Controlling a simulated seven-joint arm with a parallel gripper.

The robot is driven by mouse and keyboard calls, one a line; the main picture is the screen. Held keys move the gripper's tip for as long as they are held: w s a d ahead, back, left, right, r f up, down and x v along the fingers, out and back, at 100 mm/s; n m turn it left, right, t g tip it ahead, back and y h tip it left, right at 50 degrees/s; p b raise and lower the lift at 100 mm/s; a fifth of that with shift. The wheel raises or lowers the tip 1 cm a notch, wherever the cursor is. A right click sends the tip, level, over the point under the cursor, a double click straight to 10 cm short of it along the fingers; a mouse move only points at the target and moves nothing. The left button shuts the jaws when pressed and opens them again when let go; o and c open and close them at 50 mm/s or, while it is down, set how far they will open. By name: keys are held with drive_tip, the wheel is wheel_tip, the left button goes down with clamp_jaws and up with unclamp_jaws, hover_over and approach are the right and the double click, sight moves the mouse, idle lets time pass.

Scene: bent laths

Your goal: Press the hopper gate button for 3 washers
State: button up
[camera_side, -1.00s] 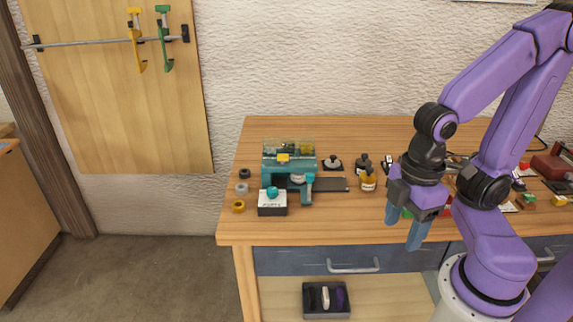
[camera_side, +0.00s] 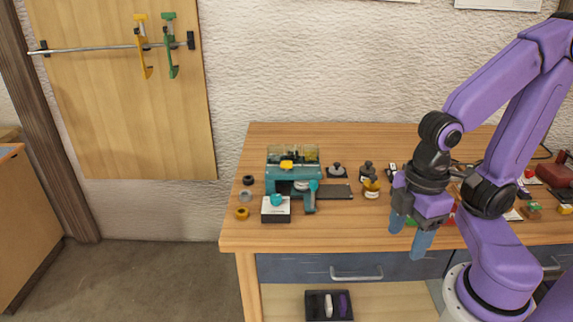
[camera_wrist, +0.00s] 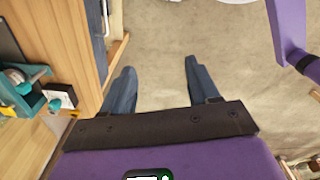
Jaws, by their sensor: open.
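The teal hopper machine (camera_side: 293,180) with a clear top stands on the left part of the bench in the side view. In front of it is a white box with a black base (camera_side: 276,215), with a round teal button (camera_side: 277,200) on top. My gripper (camera_side: 409,240) is open and empty, pointing down near the bench's front edge, well right of the button. In the wrist view its two fingers (camera_wrist: 160,65) are spread with nothing between them. The white box (camera_wrist: 58,97) and teal parts (camera_wrist: 20,90) show at that view's left edge. Washers inside the hopper are too small to tell.
Black, grey and yellow rings (camera_side: 245,196) lie left of the machine. Small items crowd the bench at right. An open shelf below the drawer holds a dark tray (camera_side: 328,316).

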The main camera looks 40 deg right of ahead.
clamp_jaws()
idle(1.8)
